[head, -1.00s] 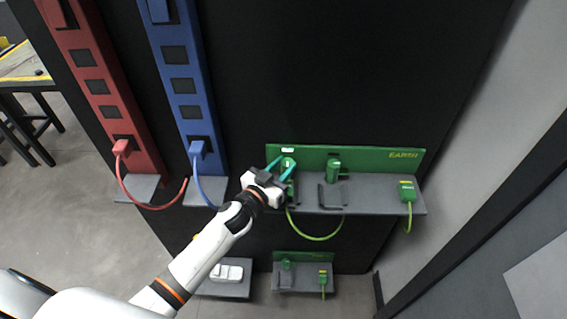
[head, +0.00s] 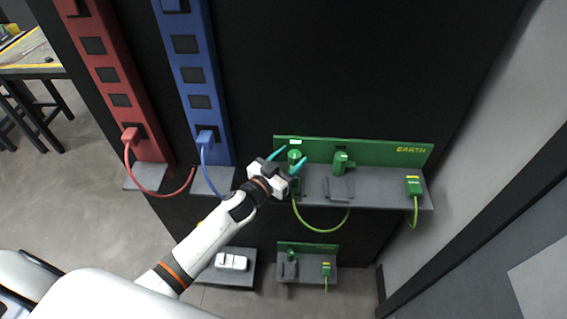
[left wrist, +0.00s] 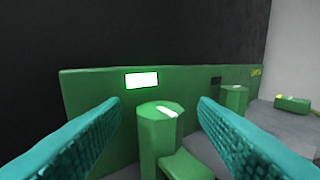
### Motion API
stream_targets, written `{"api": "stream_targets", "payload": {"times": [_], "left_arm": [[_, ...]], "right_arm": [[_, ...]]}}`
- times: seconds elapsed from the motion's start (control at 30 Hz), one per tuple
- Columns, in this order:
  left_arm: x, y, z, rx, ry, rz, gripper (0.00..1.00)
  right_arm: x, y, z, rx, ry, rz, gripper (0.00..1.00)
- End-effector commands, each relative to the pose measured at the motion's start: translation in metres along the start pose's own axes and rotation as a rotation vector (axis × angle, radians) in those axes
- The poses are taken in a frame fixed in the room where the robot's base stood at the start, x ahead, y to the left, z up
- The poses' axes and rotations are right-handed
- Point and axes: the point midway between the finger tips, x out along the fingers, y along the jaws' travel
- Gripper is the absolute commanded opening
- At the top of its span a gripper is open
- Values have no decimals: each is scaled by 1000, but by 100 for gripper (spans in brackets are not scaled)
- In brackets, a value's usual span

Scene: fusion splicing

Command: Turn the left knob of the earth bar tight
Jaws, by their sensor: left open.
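The green earth bar (head: 380,151) is mounted on the black panel above a grey shelf. Its left knob (head: 294,157) is a green post with a white mark on top. In the left wrist view the left knob (left wrist: 160,125) stands between the two teal fingers, apart from both. My left gripper (head: 289,159) is open around the left knob, with its wrist in front and below. The right knob (head: 341,160) stands further right and also shows in the left wrist view (left wrist: 233,97). My right gripper is not in view.
A green plug (head: 414,185) with a cable sits at the shelf's right end. A red bar (head: 112,75) and a blue bar (head: 188,70) stand to the left. A lower shelf (head: 318,262) holds smaller green parts, beside a white item (head: 231,261).

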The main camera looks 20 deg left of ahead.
Motion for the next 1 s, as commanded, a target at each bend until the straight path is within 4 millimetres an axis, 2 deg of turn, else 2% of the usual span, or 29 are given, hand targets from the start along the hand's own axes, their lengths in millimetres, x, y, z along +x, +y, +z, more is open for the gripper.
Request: {"api": "stream_targets", "payload": {"times": [0.17,0.4,0.6,0.8,1.0], "left_arm": [[-22,0,-3,1,3,0,54],[-75,0,-4,1,4,0,54],[-106,0,-3,0,3,0,54],[-118,0,-1,1,1,0,54],[-119,1,0,1,1,0,54]], "right_arm": [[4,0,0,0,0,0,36],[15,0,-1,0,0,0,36],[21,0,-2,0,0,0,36],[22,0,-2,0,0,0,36],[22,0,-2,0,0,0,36]]}}
